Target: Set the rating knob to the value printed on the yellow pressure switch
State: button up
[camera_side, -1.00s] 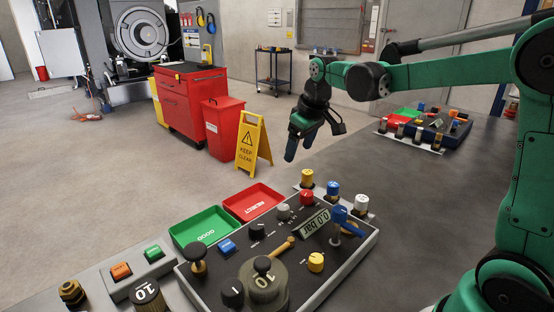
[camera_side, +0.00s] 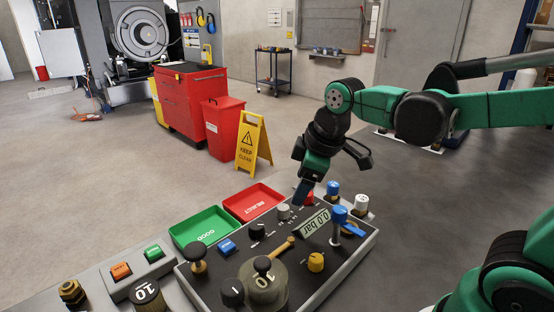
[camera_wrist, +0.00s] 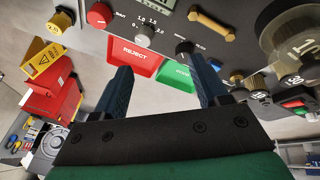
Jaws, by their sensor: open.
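The panel (camera_side: 285,250) carries a grey knob (camera_side: 283,211) with a printed scale around it; in the wrist view this knob (camera_wrist: 145,36) shows marks such as 1.0, 1.5 and 2.0. A yellow cylindrical switch (camera_wrist: 61,20) stands at the upper left of the wrist view; I cannot read its printing, and my gripper hides it in the side view. My gripper (camera_side: 303,192) is above the panel's far edge, near the grey knob and the red knob. In the wrist view the fingers of my gripper (camera_wrist: 160,66) are apart and empty, beside the grey knob.
A red knob (camera_wrist: 99,15), a black knob (camera_wrist: 184,48) and a brass handle (camera_wrist: 212,26) are close by. A blue-handled valve (camera_side: 341,222) and a yellow knob (camera_side: 316,262) rise from the panel. Green (camera_side: 203,228) and red (camera_side: 253,201) trays lie behind it.

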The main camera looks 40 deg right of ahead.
aim_at(283, 207)
jog(key=w+f+n+g, duration=0.1)
jog(key=w+n, duration=0.1)
jog(key=n, duration=0.1)
jog(key=w+d+f+n+g, duration=0.1)
jog(key=w+n, duration=0.1)
jog(key=n, duration=0.1)
jog(key=w+d+f+n+g, duration=0.1)
jog(key=w+n+g, duration=0.1)
jog(key=n, duration=0.1)
jog(key=shift+w+f+n, duration=0.1)
jog(key=shift+f+n, duration=0.15)
jog(key=shift+n, duration=0.15)
jog(key=shift+w+d+f+n, duration=0.15)
jog(key=shift+f+n, duration=0.1)
jog(key=shift+n, duration=0.15)
jog(key=shift+f, duration=2.9)
grip_shut()
